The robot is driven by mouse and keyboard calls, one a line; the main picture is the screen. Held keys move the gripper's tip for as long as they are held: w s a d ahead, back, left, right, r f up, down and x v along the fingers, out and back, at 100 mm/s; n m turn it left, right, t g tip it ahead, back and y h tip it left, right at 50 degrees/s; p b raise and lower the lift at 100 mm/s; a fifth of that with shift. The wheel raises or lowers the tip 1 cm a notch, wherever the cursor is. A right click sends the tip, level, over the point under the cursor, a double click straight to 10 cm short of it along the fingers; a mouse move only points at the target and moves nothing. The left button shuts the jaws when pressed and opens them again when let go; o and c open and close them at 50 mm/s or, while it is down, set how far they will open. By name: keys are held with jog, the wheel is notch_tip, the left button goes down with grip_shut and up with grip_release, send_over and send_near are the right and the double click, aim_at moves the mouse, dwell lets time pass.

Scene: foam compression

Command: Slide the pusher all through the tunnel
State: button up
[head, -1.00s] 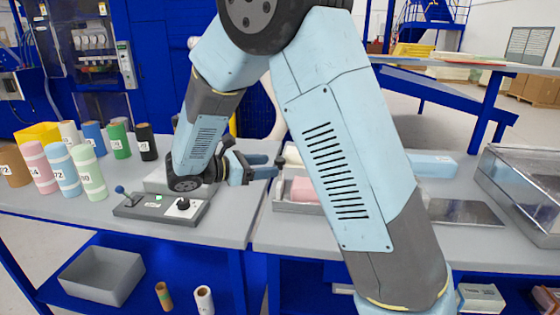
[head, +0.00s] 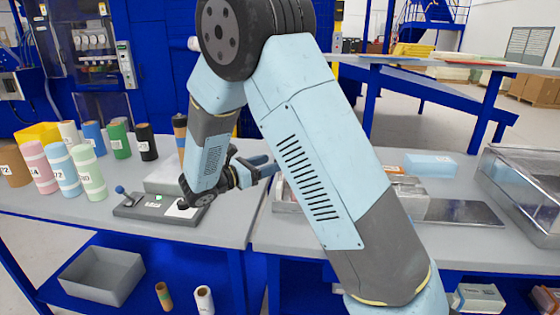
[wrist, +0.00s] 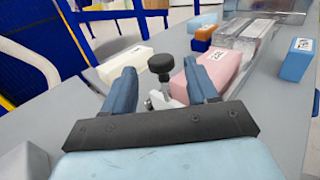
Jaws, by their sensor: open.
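The pusher, with a round black knob (wrist: 161,63) on a silver metal stem, stands ahead of my gripper (wrist: 159,72) in the wrist view. The knob appears between the two blue fingers, with gaps at both sides. My gripper is open and points right in the head view (head: 267,166). A labelled pink foam block (wrist: 217,66) lies just beyond the pusher. Behind it, in line, is the clear and metal tunnel (wrist: 250,36). In the head view my arm hides the pusher and most of the tunnel.
A cream block (wrist: 125,65) lies left of the pusher. Orange (wrist: 205,33) and blue (wrist: 297,60) blocks lie near the tunnel. A grey plate with a lever and knob (head: 160,209) is left of my gripper. A clear-lidded case (head: 525,190) stands far right.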

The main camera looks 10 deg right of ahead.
jog(key=shift+x, duration=2.6)
grip_shut()
